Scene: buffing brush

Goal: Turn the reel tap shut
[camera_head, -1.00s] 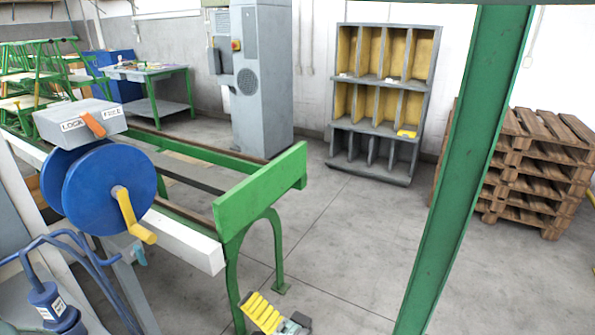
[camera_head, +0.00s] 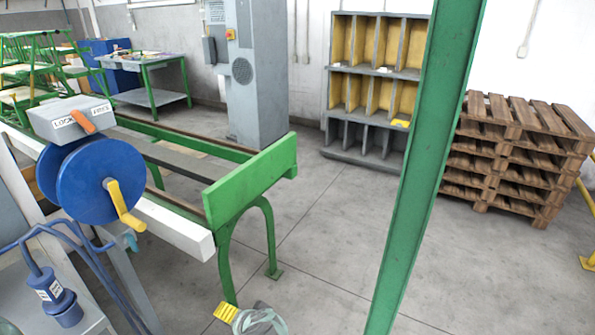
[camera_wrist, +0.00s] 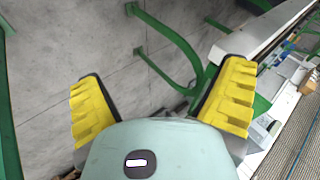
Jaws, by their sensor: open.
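A blue reel (camera_head: 100,182) with a yellow crank (camera_head: 122,205) is at the left in the head view. A small teal part (camera_head: 130,239), perhaps the reel tap, shows below the crank beside the white beam; its setting is too small to tell. A grey box (camera_head: 72,118) above the reel has an orange lever (camera_head: 83,121) and LOCK and FREE labels. My gripper (camera_wrist: 163,100) is open and empty in the wrist view, its yellow fingers wide apart above the floor. In the head view it is at the bottom edge, right of and below the reel, mostly cut off.
A green post (camera_head: 425,170) rises on the right. Blue pipes (camera_head: 75,245) and a blue plug (camera_head: 48,290) are at the lower left. Open floor (camera_head: 330,240) lies in the middle.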

